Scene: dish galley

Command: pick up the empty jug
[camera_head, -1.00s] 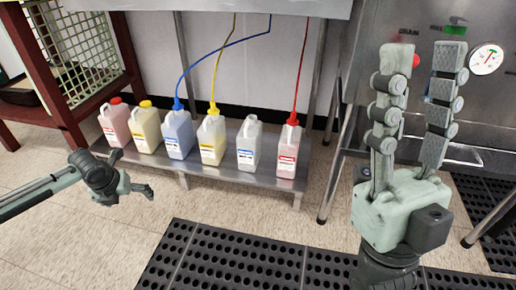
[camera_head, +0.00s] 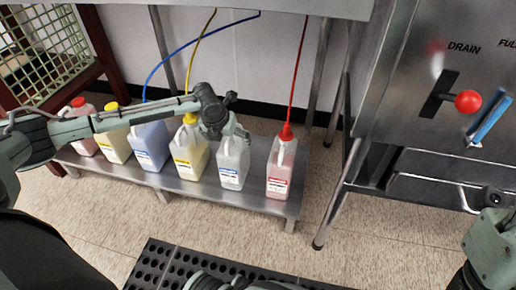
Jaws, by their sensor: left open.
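The empty jug (camera_head: 234,168) is whitish and see-through with a blue-and-white label. It stands upright on the low metal shelf (camera_head: 187,188), between a yellow jug (camera_head: 189,160) and a red one (camera_head: 281,170). No hose runs into it.
A blue jug (camera_head: 151,147), a yellow-capped jug (camera_head: 115,145) and a red-capped jug (camera_head: 82,128) stand farther left, partly behind my left arm. A red hose (camera_head: 298,75) enters the red jug. A steel machine (camera_head: 430,60) stands right. A black mat (camera_head: 158,262) lies in front.

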